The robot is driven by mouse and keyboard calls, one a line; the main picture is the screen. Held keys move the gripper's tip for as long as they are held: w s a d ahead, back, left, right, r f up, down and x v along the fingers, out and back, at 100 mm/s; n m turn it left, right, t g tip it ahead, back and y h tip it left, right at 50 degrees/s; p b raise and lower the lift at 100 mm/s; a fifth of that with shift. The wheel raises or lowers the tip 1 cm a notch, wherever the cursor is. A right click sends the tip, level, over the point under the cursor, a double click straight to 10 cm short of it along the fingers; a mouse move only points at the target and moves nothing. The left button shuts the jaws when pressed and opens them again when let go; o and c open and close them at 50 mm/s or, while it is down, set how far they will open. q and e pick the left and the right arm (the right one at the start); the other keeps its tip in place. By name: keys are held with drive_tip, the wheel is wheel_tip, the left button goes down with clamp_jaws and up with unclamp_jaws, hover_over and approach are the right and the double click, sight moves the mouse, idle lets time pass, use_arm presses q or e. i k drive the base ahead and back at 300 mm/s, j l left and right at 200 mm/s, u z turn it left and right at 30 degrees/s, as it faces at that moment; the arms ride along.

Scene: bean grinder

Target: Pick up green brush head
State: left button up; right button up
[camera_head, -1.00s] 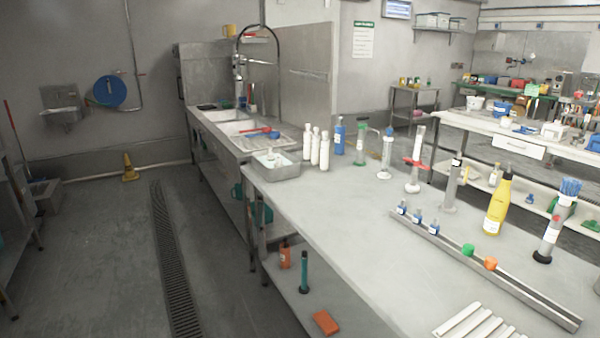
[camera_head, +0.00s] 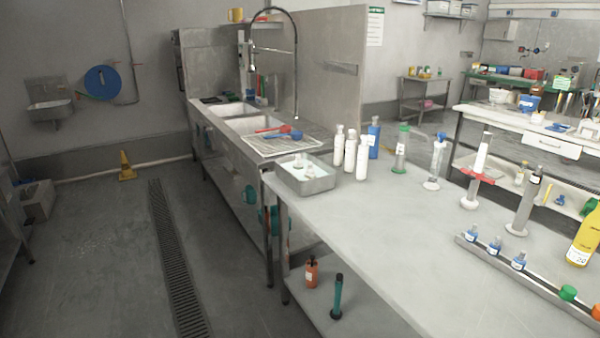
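No part clearly reads as a green brush head. A small green round piece (camera_head: 568,293) sits on the metal rail (camera_head: 530,277) at the lower right of the bench; it is too small to tell if it is a brush head. A dark teal upright object (camera_head: 337,298) stands on the lower shelf under the bench, and its kind is unclear. Neither of my grippers shows in the head view.
The grey bench (camera_head: 420,240) runs from the sink (camera_head: 250,125) to the lower right. It holds a metal tray (camera_head: 305,180), white bottles (camera_head: 350,155), cylinders and a yellow bottle (camera_head: 582,242). A yellow cone (camera_head: 126,167) stands at the back left. The floor (camera_head: 90,250) on the left is largely clear.

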sight(298, 164)
drive_tip(key=i+j+z, duration=0.1)
drive_tip(key=z, duration=0.35)
drive_tip(key=i+j+z, duration=0.1)
drive_tip(key=z, duration=0.35)
drive_tip(key=j+z, duration=0.2)
drive_tip(key=z, duration=0.3)
drive_tip(key=i+j+z, duration=0.1)
drive_tip(key=j+z, duration=0.2)
drive_tip(key=j, duration=0.2)
drive_tip(key=j+z, duration=0.3)
drive_tip(key=j, duration=0.2)
drive_tip(key=j+z, duration=0.35)
drive_tip(key=j, duration=0.75)
drive_tip(key=k+j, duration=0.1)
drive_tip(key=j, duration=0.4)
drive_tip(key=j+z, duration=0.1)
drive_tip(key=j, duration=0.45)
drive_tip(key=k, duration=0.05)
